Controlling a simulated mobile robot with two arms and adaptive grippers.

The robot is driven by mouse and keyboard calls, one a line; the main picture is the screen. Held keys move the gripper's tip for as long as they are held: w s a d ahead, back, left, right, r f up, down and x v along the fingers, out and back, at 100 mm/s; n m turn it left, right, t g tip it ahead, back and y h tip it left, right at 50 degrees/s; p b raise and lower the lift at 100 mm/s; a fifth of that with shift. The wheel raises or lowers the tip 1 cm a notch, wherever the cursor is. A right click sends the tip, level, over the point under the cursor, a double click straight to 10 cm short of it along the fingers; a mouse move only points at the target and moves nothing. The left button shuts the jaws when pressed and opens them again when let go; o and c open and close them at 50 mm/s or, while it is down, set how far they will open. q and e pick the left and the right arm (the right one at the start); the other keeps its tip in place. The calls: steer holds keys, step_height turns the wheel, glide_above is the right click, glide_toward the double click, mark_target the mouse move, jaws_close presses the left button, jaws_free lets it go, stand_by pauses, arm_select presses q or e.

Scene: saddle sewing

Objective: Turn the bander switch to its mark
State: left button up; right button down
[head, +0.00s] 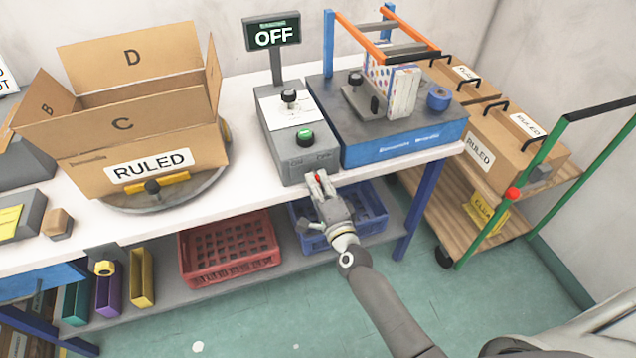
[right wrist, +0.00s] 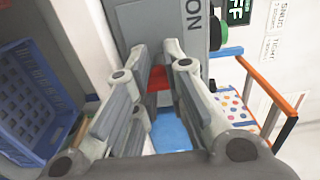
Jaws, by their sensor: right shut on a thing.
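The bander's grey control box (head: 285,150) stands on the white bench under a sign (head: 274,36) that reads OFF. A black knob (head: 289,97) is on its white top plate, and a green knob (head: 304,137) sits nearer its front. My right gripper (head: 319,178) is at the box's lower front edge, shut on the small red switch (head: 318,179). In the right wrist view the red switch (right wrist: 158,78) shows between the fingers (right wrist: 160,85), mostly covered by them. My left gripper is not in view.
The blue bander (head: 400,140) with its orange-railed frame stands right of the box. An open carton (head: 150,130) marked RULED is on a turntable at left. Red (head: 228,250) and blue (head: 368,215) crates sit on the shelf below. A green-framed cart (head: 515,195) with boxes stands at right.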

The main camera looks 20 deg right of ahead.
steer(key=c, duration=0.9)
jaws_free()
steer(key=shift+s, duration=0.1)
steer(key=s, duration=1.1)
steer(key=shift+s+d, duration=0.2)
steer(key=shift+s, duration=0.2)
